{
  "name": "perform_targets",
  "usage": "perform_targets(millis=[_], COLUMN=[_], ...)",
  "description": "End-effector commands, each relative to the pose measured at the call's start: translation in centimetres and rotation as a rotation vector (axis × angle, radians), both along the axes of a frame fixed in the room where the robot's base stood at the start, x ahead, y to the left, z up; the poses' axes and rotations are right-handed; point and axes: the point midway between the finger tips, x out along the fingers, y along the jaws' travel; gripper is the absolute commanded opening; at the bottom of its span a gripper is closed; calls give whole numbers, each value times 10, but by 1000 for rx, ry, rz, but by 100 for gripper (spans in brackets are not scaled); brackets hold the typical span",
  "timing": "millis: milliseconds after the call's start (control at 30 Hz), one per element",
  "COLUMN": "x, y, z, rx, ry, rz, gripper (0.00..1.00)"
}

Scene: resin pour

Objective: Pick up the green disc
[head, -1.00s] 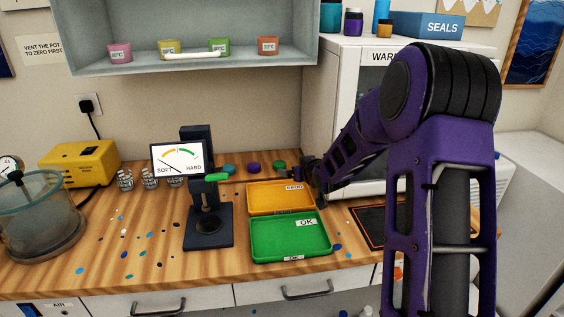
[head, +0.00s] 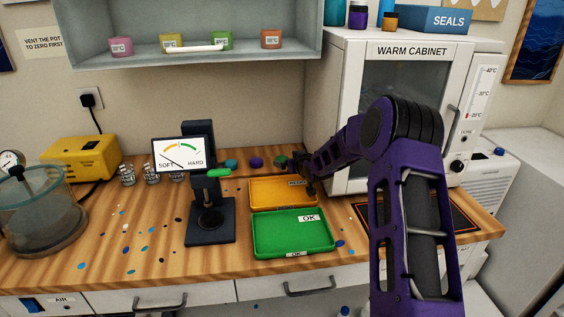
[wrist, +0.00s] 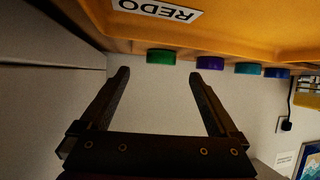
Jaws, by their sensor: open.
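The green disc (head: 281,161) sits on the wooden counter near the back wall, behind the orange REDO tray (head: 262,202). It is partly hidden by my gripper (head: 295,164) in the head view. In the wrist view the green disc (wrist: 161,57) lies beyond and roughly between the fingertips of my gripper (wrist: 159,76). The jaws are open and empty, apart from the disc. A purple disc (wrist: 210,62) and a teal disc (wrist: 248,68) stand in line beside it.
The green OK tray (head: 292,248) lies in front of the REDO tray. The warm cabinet (head: 349,80) stands close on the right, and a shelf (head: 200,65) hangs above. A dark hardness tester (head: 196,235) stands to the left.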

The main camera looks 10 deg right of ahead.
Motion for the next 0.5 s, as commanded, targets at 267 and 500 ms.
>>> perform_targets(millis=[267, 500], x=[19, 43], y=[6, 11], z=[-12, -23], rx=[1, 0], ry=[1, 0], rz=[0, 1], gripper=[96, 96])
